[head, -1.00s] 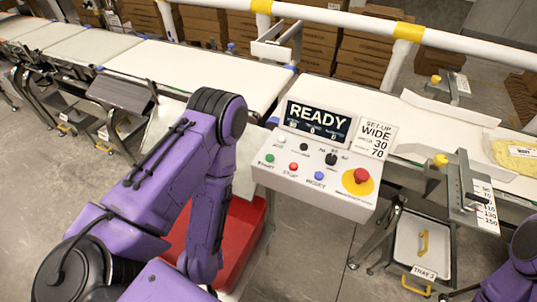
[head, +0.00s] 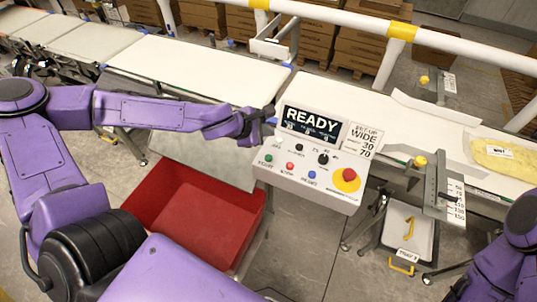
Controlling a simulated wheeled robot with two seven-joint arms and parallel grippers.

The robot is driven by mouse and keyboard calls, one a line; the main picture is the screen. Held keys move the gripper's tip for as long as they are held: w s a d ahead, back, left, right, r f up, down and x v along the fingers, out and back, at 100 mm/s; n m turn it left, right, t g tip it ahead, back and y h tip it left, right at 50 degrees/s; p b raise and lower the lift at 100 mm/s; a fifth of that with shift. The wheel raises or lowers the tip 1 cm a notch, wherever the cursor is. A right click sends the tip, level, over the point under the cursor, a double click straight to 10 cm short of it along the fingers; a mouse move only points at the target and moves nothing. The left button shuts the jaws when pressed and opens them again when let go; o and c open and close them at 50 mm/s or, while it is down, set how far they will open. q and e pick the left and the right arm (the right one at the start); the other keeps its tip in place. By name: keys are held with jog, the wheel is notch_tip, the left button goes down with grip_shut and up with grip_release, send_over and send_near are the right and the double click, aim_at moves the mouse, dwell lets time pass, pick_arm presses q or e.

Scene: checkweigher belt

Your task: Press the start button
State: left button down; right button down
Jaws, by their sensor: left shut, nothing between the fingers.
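The control panel (head: 310,182) stands in the middle of the head view, its screen (head: 311,124) reading READY. The green start button (head: 268,158) is at the left end of its lower row, uncovered. My left gripper (head: 267,116) is shut and empty, beside the panel's upper left edge, above and behind the green button in the picture. It looks apart from the button. Its fingertips are small and dark here. Only part of my right arm shows at the right edge; its gripper is out of view.
A red button (head: 290,166), a blue button (head: 312,174) and a red emergency stop (head: 348,175) share the panel. A red bin (head: 205,215) stands below left. Belts (head: 190,68) run behind. A yellow package (head: 505,158) lies on the right belt.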

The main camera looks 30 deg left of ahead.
pick_arm(q)
jog(key=shift+f, duration=0.2)
jog(key=b, duration=0.8)
send_over(267, 159)
notch_tip(267, 159, down, 8)
jog(key=shift+r, duration=0.1)
jog(key=shift+f+b, duration=0.4)
jog(key=shift+f, duration=0.05)
jog(key=shift+f, duration=0.1)
dwell(1.0)
jog(key=shift+f, duration=0.3)
jog(key=shift+f+b, duration=0.55)
jog(key=shift+b, duration=0.1)
dwell(0.5)
jog(key=shift+r, duration=0.1)
jog(key=shift+a+r+p, duration=0.1)
jog(key=shift+r+p, duration=0.8)
jog(key=shift+p, duration=0.15)
